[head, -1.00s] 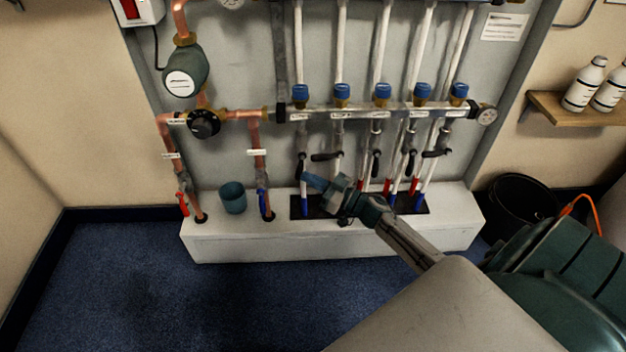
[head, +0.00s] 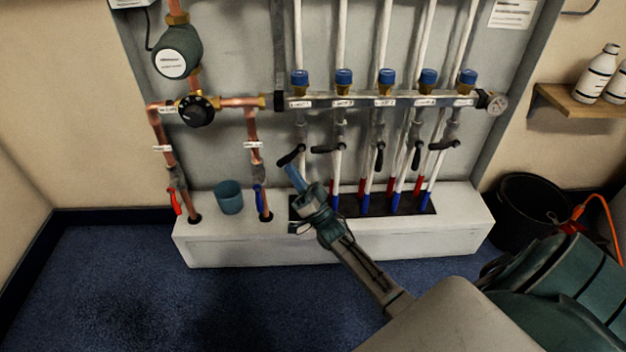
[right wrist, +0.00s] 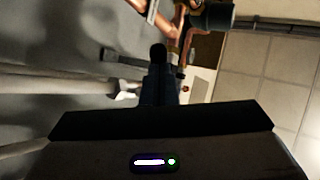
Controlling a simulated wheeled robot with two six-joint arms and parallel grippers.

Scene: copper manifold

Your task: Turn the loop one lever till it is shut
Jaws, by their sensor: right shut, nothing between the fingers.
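The loop one lever (head: 291,155) is the leftmost black lever under the manifold bar (head: 365,101). It slants down to the left from its valve, between upright and level. My right gripper (head: 288,168) is shut and empty, its blue fingertips at the lower left end of this lever and seemingly against it. In the right wrist view the lever's dark end (right wrist: 158,52) shows just beyond the fingers (right wrist: 158,88); exact contact is hard to tell. My left gripper is not in view.
The second lever (head: 327,149) and the rightmost lever (head: 443,146) lie about level; the two between hang down. A blue-handled valve (head: 260,198), a teal cup (head: 229,197) and a red-handled valve (head: 176,202) stand left. A black bucket (head: 532,212) stands right.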

